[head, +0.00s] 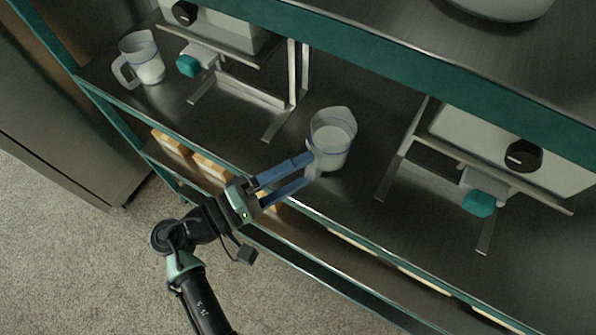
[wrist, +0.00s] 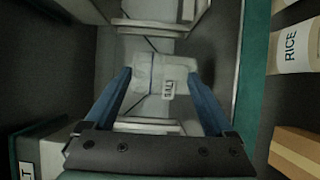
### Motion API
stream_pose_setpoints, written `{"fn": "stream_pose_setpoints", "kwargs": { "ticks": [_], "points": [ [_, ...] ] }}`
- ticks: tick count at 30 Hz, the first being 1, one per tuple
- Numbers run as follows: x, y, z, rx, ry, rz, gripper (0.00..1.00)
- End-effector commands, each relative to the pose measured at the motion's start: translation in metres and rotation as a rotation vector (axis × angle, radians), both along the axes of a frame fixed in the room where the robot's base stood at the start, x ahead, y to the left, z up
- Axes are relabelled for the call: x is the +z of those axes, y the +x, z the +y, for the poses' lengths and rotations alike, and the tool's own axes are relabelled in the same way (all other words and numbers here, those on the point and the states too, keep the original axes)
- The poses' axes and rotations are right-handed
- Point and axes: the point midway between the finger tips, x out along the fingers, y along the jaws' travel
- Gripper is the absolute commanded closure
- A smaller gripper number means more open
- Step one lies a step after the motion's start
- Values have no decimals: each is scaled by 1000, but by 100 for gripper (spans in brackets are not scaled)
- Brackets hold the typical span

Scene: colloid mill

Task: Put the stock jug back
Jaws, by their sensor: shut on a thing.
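A clear jug (head: 331,137) with pale contents stands upright on, or just above, the dark metal shelf, between two white machines. My gripper (head: 311,168) reaches it from the front and is shut on its handle side. In the wrist view the whitish jug (wrist: 160,75) sits between my blue fingers; a small label shows there, too blurred to read surely. A second jug (head: 148,62) with a handle stands on the shelf at the left, apart from my gripper. I cannot tell from a label which one is the stock jug.
A machine (head: 235,35) with a teal knob stands left of the held jug; another (head: 500,150) stands to its right. Their metal legs flank it. A teal-edged upper shelf (head: 400,70) overhangs behind. Wooden boxes (head: 170,143) sit on the level below. A container marked RICE (wrist: 295,45) shows at right.

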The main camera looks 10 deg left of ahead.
Motion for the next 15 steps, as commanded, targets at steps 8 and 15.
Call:
{"fn": "stream_pose_setpoints", "kwargs": {
  "ticks": [8, 15],
  "points": [
    [-9, 0, 0, 0, 0, -5, 100],
    [-14, 0, 0, 0, 0, -5, 100]
  ]
}}
